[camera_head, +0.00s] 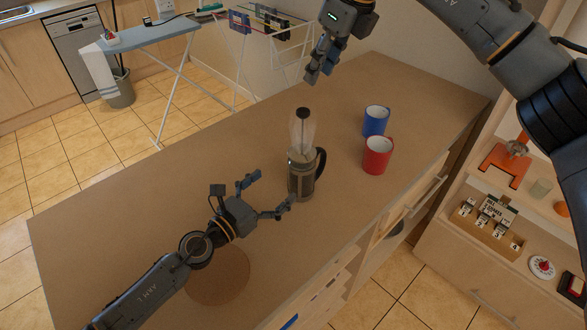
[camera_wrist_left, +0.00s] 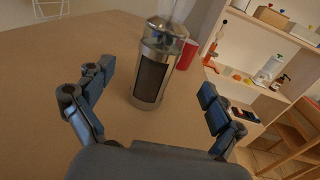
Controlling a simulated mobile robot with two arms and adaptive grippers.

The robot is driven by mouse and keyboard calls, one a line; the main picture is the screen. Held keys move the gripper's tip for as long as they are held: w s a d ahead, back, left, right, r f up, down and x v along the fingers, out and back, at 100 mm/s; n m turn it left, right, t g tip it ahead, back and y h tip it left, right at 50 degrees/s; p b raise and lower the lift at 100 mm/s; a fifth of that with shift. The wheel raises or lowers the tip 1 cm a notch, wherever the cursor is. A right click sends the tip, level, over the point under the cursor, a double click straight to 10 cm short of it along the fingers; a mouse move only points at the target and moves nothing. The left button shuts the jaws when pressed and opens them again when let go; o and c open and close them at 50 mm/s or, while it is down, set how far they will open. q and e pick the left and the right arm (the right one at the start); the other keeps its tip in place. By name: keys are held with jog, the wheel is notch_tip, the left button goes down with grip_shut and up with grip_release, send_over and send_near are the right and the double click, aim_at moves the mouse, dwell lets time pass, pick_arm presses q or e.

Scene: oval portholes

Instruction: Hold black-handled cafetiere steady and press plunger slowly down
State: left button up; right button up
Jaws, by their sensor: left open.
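The cafetiere (camera_head: 302,172) stands upright on the brown counter, with a glass body, a metal frame and a black handle (camera_head: 320,163) on its right side. Its plunger knob (camera_head: 302,113) is raised high above the lid. My left gripper (camera_head: 272,194) is open, its fingers spread towards the lower body of the cafetiere. In the left wrist view the cafetiere (camera_wrist_left: 156,65) stands ahead between the open fingers, with a gap on both sides. My right gripper (camera_head: 318,72) is up above the far side of the counter, away from the plunger; its finger opening is unclear.
A blue mug (camera_head: 376,121) and a red mug (camera_head: 377,155) stand right of the cafetiere. A round brown mat (camera_head: 218,277) lies near my left wrist. The counter (camera_head: 130,190) is clear at left. Shelves with small items (camera_head: 490,222) stand at right.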

aim_at(302, 164)
pick_arm(q)
jog(key=x, duration=1)
jog(key=shift+w+d, duration=0.15)
jog(key=shift+c, duration=0.5)
